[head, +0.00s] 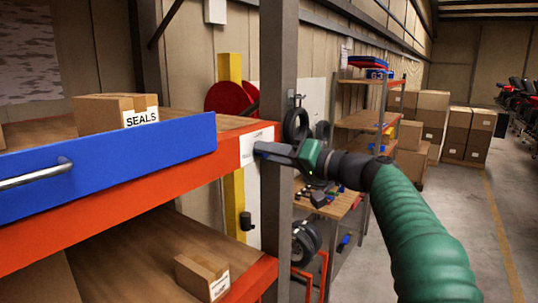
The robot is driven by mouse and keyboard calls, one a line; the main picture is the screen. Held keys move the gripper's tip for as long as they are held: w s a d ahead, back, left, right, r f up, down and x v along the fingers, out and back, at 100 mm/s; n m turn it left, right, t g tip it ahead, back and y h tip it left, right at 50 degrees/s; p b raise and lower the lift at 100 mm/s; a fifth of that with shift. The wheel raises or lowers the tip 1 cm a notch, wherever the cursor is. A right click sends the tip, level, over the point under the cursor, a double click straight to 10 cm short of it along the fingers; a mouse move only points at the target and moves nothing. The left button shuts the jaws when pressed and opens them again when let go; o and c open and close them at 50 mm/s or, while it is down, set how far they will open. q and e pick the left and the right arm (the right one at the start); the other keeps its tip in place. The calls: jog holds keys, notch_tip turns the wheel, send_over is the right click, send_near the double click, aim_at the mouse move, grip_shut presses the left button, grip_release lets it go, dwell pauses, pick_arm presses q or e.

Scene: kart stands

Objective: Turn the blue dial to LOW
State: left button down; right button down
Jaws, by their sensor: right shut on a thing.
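My right gripper (262,149) comes in from the right on a green-sleeved arm. Its fingers point left and meet a white plate (247,144) on the end of the orange-red shelf beam. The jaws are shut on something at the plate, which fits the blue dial. The dial itself is hidden by the fingers, so its setting and any LOW mark cannot be read. My left gripper is not in view.
A grey steel post (279,70) stands right behind my gripper. A blue drawer front (110,146) and a box marked SEALS (100,113) are on the left. A small box (197,272) sits on the lower shelf. Open floor (465,200) lies to the right.

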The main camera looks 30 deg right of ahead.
jog(key=shift+f+m+b, duration=0.35)
jog(key=shift+f+m, duration=0.05)
jog(key=shift+m, duration=0.8)
jog(key=shift+r+m+p, duration=0.15)
jog(key=shift+m+p, duration=0.15)
jog(key=shift+m, duration=3.8)
jog(key=c, duration=1.5)
grip_release()
jog(key=o, duration=0.4)
jog(key=shift+s+d, duration=0.1)
jog(key=shift+o, duration=0.2)
jog(key=shift+d+r, duration=0.1)
jog(key=shift+r, duration=0.05)
